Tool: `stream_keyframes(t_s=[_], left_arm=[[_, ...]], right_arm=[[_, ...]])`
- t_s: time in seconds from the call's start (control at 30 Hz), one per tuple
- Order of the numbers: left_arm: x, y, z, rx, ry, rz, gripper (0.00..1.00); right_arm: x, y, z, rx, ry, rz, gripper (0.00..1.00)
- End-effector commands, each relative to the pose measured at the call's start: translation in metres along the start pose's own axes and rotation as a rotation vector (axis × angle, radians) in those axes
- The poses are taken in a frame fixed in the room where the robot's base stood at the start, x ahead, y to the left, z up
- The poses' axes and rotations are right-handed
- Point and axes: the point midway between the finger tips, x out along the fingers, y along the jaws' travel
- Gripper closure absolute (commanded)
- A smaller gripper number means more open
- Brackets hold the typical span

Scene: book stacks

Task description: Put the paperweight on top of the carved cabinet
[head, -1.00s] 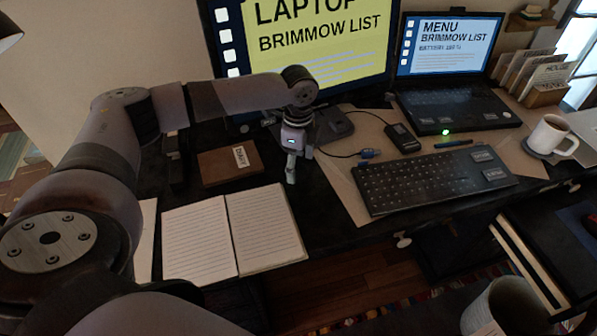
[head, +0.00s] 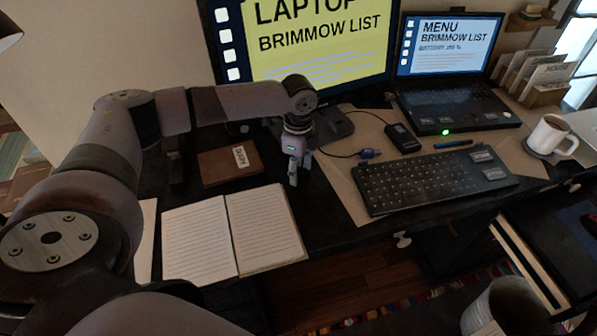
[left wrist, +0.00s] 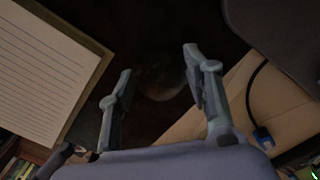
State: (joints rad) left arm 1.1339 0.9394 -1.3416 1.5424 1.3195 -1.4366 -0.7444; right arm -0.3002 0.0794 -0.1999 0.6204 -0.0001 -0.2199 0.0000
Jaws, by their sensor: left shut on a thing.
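My left gripper (head: 299,170) is low over the dark desk, just right of the open notebook, pointing down. In the left wrist view its two fingers (left wrist: 160,82) stand apart with a dim, dark, rounded thing between them, which I take to be the paperweight (left wrist: 160,78). The gripper is shut on it. The paperweight is too dark to make out in the head view. I cannot tell whether it touches the desk. I cannot make out the carved cabinet in either view. My right gripper is not in view.
The open notebook (head: 232,235) and a brown book (head: 222,167) lie left of the gripper. A keyboard (head: 430,180), a small black device (head: 402,138) and a cable lie right. A monitor (head: 310,45), a laptop (head: 450,75) and a mug (head: 548,134) stand farther back or right.

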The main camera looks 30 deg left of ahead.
Motion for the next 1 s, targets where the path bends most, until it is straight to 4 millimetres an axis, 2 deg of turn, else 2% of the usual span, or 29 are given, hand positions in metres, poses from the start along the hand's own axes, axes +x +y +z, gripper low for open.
stream_keyframes(t_s=[0.03, 0.3, 0.67, 0.87, 1.0], left_arm=[[0.000, 0.000, 0.000, 0.000, 0.000, 0.000, 0.72], [0.000, 0.000, 0.000, 0.000, 0.000, 0.000, 0.90], [-0.006, -0.001, 0.000, -0.001, 0.001, -0.001, 0.91], [-0.031, -0.001, 0.000, 0.000, 0.003, -0.003, 0.91], [-0.067, -0.001, -0.001, 0.001, 0.003, -0.006, 0.91]], right_arm=[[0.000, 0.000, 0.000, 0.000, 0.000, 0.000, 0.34], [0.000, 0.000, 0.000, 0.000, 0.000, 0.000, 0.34], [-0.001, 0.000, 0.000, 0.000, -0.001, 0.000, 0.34], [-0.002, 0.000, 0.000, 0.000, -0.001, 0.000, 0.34], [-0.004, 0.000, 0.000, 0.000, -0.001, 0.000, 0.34]])
